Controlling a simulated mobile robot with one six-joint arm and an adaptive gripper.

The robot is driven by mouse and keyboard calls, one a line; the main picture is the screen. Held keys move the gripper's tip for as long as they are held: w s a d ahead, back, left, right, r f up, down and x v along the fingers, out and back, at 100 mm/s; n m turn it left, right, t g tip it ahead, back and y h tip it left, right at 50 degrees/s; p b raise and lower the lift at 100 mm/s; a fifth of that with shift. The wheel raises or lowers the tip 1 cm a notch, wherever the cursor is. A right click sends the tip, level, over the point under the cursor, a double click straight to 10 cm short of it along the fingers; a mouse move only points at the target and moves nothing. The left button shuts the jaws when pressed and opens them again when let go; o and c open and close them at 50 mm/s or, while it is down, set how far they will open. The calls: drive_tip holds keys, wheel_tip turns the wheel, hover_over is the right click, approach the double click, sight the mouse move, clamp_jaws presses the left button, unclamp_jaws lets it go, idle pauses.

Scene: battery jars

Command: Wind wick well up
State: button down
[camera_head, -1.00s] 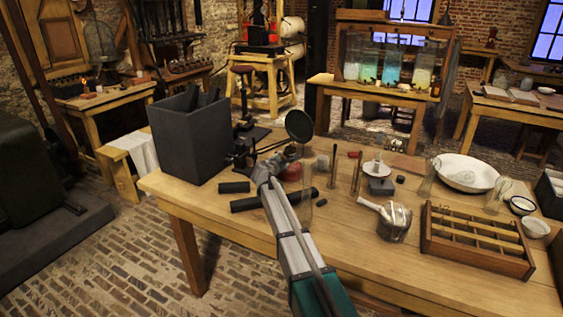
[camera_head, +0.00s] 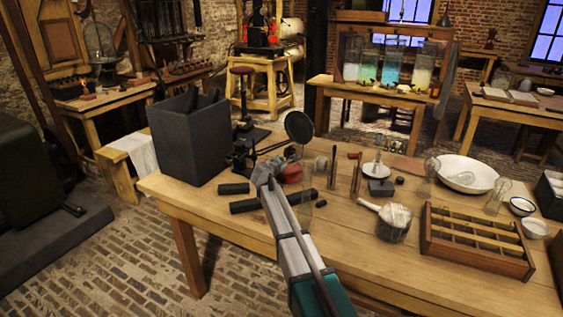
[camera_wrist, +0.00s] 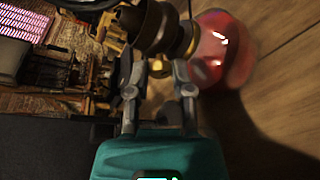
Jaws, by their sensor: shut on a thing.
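An oil lamp with a round red glass font (camera_wrist: 222,48) shows in the wrist view, lying sideways in that picture. Its dark brass burner (camera_wrist: 150,25) is at the top, with a small brass wick knob (camera_wrist: 158,68) on the side facing me. My gripper (camera_wrist: 156,72) has its two fingers on either side of the knob and is shut on it. In the head view my gripper (camera_head: 277,165) reaches the red lamp (camera_head: 292,174) on the workbench, and the arm's end partly hides it. The wick itself cannot be made out.
The wooden workbench (camera_head: 245,218) holds a dark box (camera_head: 188,142) at left and a round lens or mirror on a stand (camera_head: 299,126) behind the lamp.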

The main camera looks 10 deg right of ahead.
drive_tip(key=shift+f+m, duration=0.1)
drive_tip(key=shift+m, duration=0.2)
drive_tip(key=shift+f+m+t+h+b, duration=0.15)
drive_tip(key=shift+m+t+b, duration=0.7)
drive_tip(key=shift+m+b, duration=0.75)
drive_tip(key=shift+f+m+t+h+b, duration=0.15)
drive_tip(key=shift+m+t+b, duration=0.7)
drive_tip(key=shift+m+b, duration=0.75)
drive_tip(key=shift+r+m, duration=0.15)
drive_tip(key=shift+m, duration=0.25)
drive_tip(key=shift+c, duration=2.4)
unclamp_jaws()
drive_tip(key=shift+r+n+p, duration=0.1)
drive_tip(key=shift+n+p, duration=0.5)
drive_tip(key=shift+p, duration=0.2)
